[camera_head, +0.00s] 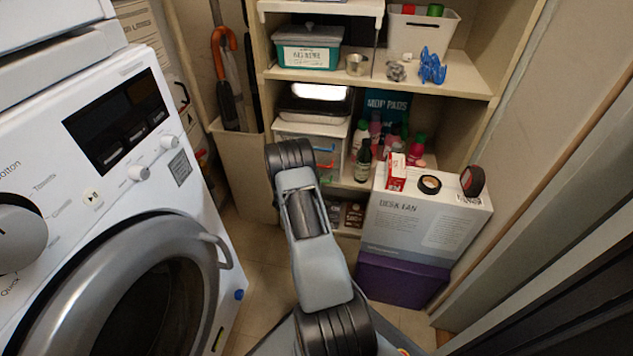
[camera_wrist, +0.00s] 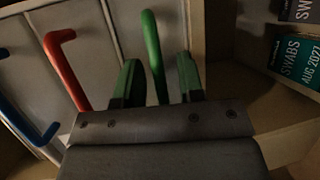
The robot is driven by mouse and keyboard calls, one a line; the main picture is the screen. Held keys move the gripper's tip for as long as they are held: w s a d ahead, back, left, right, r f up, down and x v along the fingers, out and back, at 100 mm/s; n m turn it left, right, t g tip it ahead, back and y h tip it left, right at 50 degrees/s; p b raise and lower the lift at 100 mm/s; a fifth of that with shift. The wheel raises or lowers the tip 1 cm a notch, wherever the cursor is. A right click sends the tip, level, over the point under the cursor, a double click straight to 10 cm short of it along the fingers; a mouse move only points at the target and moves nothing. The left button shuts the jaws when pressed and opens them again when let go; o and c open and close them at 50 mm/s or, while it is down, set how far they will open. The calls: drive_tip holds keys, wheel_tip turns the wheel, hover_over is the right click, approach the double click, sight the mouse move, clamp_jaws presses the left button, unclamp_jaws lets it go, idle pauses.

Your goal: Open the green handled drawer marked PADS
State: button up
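The green handle (camera_wrist: 152,50) is a bar on a pale drawer front in the wrist view; it also shows small in the head view (camera_head: 325,179), low on the drawer unit (camera_head: 339,146). No PADS marking is readable. My gripper (camera_wrist: 158,78) is open, with one finger on each side of the green handle. Gaps show between the handle and both fingers. The handle's lower end is hidden behind the gripper body. In the head view my arm hides the gripper.
A red handle (camera_wrist: 63,65) and a blue handle (camera_wrist: 28,125) are left of the green one in the wrist view. A teal SWABS box (camera_wrist: 296,60) is at right. Bottles (camera_head: 363,163) and a desk fan box (camera_head: 423,222) stand right of the drawers. A washing machine (camera_head: 120,190) is at left.

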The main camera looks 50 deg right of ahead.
clamp_jaws()
drive_tip(key=shift+a, duration=0.15)
idle(0.4)
